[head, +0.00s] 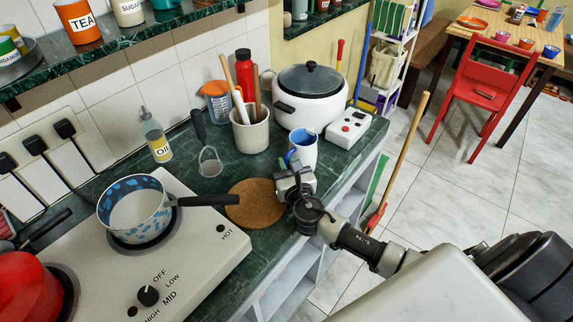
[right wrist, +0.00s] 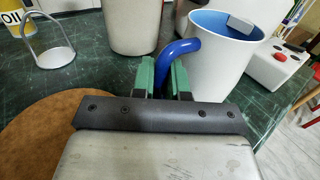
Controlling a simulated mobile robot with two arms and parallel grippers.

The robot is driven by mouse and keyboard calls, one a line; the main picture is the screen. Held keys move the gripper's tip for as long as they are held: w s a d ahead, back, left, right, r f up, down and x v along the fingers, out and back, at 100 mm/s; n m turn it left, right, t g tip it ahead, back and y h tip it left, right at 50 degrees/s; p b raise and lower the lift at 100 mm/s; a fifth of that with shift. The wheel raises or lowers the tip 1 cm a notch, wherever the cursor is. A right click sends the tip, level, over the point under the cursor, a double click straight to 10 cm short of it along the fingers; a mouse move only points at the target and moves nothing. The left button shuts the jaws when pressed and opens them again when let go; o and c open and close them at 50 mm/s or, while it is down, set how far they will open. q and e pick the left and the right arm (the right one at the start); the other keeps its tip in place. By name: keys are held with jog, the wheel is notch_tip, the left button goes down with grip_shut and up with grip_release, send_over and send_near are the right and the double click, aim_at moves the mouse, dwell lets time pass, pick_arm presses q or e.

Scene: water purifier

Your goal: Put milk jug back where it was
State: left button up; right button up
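The milk jug (head: 303,150) is a white cup-shaped jug with a blue inside and a blue handle. It is upright at the counter's right part, in front of the white cooker. My right gripper (head: 293,182) is at its near side. In the right wrist view, the jug (right wrist: 222,65) is just ahead, and its blue handle passes between the green fingers of the gripper (right wrist: 164,78), which look shut on it. The jug's base is partly hidden, so I cannot tell whether it touches the counter. My left gripper is not in view.
A round cork mat (head: 255,203) lies left of the gripper. A utensil crock (head: 250,130), the white cooker (head: 311,98) and a control box with a red button (head: 349,127) stand close by. A blue-patterned pot (head: 134,212) sits on the stove, its handle reaching over the mat.

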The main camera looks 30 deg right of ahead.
jog(key=o, duration=0.4)
jog(key=shift+r, duration=0.15)
jog(key=s, duration=0.4)
jog(key=s+a, duration=0.1)
jog(key=s, duration=0.3)
jog(key=s+a+b, duration=0.1)
jog(key=s, duration=0.2)
jog(key=shift+s+a, duration=0.15)
jog(key=shift+s, duration=0.25)
